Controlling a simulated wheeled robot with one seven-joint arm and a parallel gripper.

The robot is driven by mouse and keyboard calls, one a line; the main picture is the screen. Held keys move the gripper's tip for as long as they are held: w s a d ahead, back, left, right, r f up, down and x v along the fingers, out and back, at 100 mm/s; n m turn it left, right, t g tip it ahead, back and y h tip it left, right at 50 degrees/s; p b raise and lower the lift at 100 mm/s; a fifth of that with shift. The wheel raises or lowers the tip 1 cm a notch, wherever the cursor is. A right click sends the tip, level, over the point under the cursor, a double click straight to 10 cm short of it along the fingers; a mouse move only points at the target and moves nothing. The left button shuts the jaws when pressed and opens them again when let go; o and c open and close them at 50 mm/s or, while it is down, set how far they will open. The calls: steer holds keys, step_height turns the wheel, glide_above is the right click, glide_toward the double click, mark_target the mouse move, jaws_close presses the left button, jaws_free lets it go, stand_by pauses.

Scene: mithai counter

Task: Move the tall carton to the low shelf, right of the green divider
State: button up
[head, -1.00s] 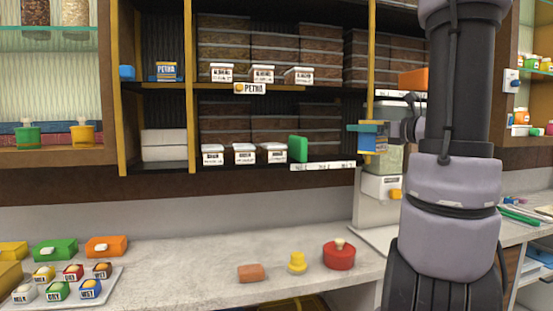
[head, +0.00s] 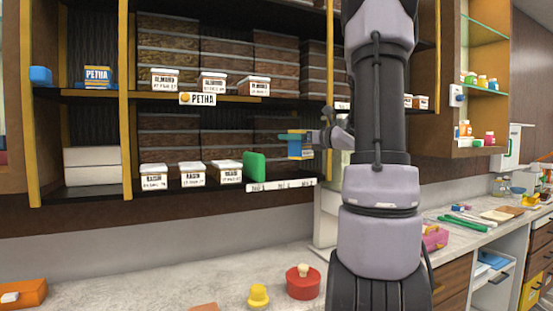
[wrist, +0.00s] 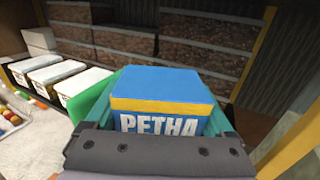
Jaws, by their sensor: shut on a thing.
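The tall carton, blue with a yellow band, is in my gripper (head: 298,142). In the wrist view the carton (wrist: 163,85) faces me upright with the word PETHA, its lower part hidden by my gripper. The green divider (head: 254,167) stands on the low shelf (head: 290,177), right of the white-lidded tubs. In the head view my gripper holds the carton to the right of the divider, a gap apart, at low-shelf level. I cannot tell whether the carton touches the shelf.
White-lidded tubs (head: 192,174) line the low shelf left of the divider, with dark stacked boxes behind. A yellow post (head: 329,165) bounds the bay on the right. Another PETHA carton (head: 97,77) sits on the upper left shelf. A red pot (head: 303,284) stands on the counter below.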

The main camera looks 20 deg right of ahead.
steer(key=w, duration=1)
steer(key=shift+s+a+f, duration=0.1)
steer(key=shift+f, duration=1.65)
steer(key=shift+a+f, duration=0.1)
steer(key=shift+f, duration=1.65)
steer(key=shift+f, duration=0.1)
steer(key=o, duration=1.4)
steer(key=shift+c, duration=0.2)
